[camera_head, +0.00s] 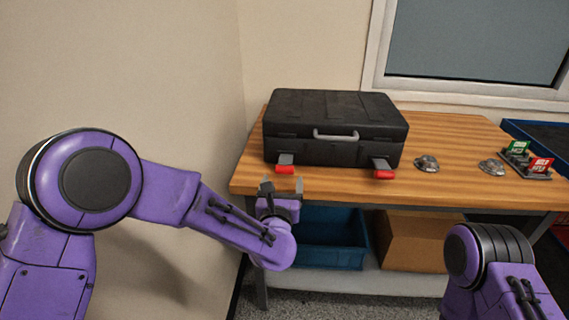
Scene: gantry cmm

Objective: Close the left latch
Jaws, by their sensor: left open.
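A black case (335,123) with a grey handle (336,136) stands shut on the wooden table. Its left latch (285,164), grey with a red tip, hangs out from the lower front edge and looks open. Its right latch (383,169), also red-tipped, sticks out the same way. My left gripper (282,187) is open and empty, just below and slightly left of the left latch, in front of the table edge. It appears apart from the latch. My right arm shows at the lower right, but its gripper is out of view.
On the wooden table (455,184), right of the case, are two silver domed objects (427,163) and a holder with green and red cards (528,160). A blue bin (325,240) and a cardboard box (415,240) sit on the shelf below. A wall is close on the left.

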